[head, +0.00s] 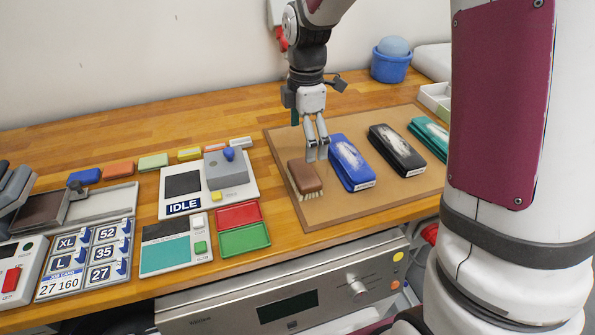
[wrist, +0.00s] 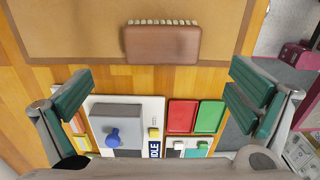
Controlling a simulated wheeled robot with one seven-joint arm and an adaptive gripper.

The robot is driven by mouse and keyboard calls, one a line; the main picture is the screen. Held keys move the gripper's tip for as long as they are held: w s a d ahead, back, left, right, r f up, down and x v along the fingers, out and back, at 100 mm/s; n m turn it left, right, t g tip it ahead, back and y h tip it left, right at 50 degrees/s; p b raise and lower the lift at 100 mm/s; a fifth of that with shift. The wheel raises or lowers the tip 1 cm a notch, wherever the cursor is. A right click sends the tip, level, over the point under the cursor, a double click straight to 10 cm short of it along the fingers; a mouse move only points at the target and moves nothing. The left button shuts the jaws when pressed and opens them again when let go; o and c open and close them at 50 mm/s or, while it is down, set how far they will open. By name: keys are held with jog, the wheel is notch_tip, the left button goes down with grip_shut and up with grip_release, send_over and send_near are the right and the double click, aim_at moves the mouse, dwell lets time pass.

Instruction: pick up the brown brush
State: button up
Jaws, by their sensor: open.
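The brown brush (head: 305,178) lies on the left end of a tan board (head: 338,209), with pale bristles showing along its edge. It also shows in the wrist view (wrist: 164,45), at the top centre, bristles along its far side.
A grey device marked IDLE (head: 207,185) and red (head: 238,215) and green (head: 244,239) trays stand left. A blue tub (head: 391,66) stands behind.

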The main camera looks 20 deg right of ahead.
aim_at(304, 171)
notch_tip(304, 171, down, 5)
jog(key=shift+f, duration=0.15)
jog(key=shift+s+f, duration=0.15)
jog(key=shift+f, duration=2.65)
jog(key=shift+a, duration=0.1)
jog(key=c, duration=0.9)
